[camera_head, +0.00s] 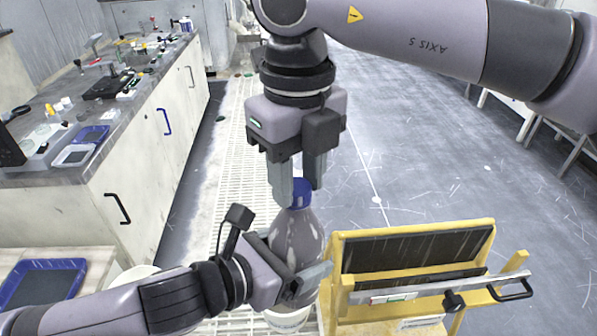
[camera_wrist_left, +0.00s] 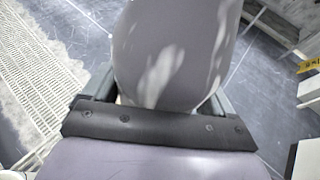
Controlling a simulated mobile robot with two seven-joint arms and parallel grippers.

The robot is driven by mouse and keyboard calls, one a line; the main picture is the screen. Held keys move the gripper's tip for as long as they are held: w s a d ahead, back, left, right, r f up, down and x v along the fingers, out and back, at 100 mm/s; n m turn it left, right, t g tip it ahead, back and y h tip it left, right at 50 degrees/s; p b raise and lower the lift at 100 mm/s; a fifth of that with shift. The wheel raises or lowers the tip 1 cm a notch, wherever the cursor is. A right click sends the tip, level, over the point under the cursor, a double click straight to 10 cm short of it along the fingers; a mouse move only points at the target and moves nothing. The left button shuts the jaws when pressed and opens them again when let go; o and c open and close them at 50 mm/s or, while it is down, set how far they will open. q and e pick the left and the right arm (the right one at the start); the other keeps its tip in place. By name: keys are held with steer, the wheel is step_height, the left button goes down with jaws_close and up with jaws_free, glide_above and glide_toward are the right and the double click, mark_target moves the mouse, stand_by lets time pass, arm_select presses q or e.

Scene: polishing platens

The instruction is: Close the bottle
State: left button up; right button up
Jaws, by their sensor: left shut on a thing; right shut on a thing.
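A grey bottle (camera_head: 295,245) stands roughly upright in the lower middle of the head view. Its blue cap (camera_head: 300,193) is at the top, on or at the bottle's neck. My left gripper (camera_head: 308,280) is shut around the bottle's lower body. The bottle's grey side fills the middle of the left wrist view (camera_wrist_left: 170,55), between the fingers. My right gripper (camera_head: 305,180) points down from above, its fingers shut on the blue cap. The fingers partly hide the cap, so I cannot tell how tightly it sits on the neck.
A yellow rack with dark panels (camera_head: 415,250) and a metal bar stands close to the right of the bottle. A white round container (camera_head: 288,318) is below the bottle. A lab bench (camera_head: 120,130) with several small items runs along the left. The floor behind is open.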

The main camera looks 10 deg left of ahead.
steer(key=m, duration=0.8)
steer(key=shift+a, duration=0.1)
steer(key=m, duration=0.6)
steer(key=shift+a, duration=0.1)
steer(key=m, duration=0.6)
steer(key=shift+m, duration=0.4)
steer(key=m, duration=0.6)
steer(key=shift+w+a, duration=0.1)
steer(key=shift+m, duration=0.4)
steer(key=o, duration=1.1)
steer(key=shift+f, duration=0.1)
